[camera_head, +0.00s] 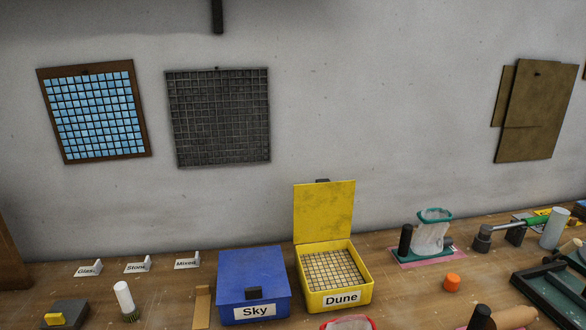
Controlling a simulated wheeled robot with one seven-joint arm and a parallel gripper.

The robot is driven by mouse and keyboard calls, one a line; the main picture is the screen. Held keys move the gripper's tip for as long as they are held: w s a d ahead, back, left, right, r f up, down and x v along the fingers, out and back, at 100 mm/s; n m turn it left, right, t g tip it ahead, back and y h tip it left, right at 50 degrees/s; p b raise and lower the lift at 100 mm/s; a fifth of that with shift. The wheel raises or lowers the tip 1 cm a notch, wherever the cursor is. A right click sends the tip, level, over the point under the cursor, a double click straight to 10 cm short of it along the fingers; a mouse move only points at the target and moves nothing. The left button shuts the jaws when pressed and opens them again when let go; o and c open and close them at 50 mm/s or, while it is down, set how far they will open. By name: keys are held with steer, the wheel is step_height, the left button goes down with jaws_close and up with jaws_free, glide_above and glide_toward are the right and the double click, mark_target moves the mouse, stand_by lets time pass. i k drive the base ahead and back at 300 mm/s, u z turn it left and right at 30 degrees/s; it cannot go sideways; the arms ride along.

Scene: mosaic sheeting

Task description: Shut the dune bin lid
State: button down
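The dune bin (364,295) is a yellow box with a white "Dune" label on its front. It stands on the wooden bench in the lower middle of the head view. Its yellow lid (324,211) is open and stands upright at the back of the box, with a dark handle tab (322,181) at its top edge. Sheets of small pale tiles (331,270) lie inside. My gripper is not in view.
A blue "Sky" bin (252,273) with its lid shut stands close on the left. A red-rimmed container (348,323) is partly cut off in front. An orange cap (452,282) and a teal-rimmed clear container (433,232) stand to the right. Bench (403,290) between is bare.

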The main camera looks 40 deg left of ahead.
mark_target(324, 210)
steer(key=u, duration=0.9)
steer(key=i, duration=0.8)
steer(key=u, duration=0.85)
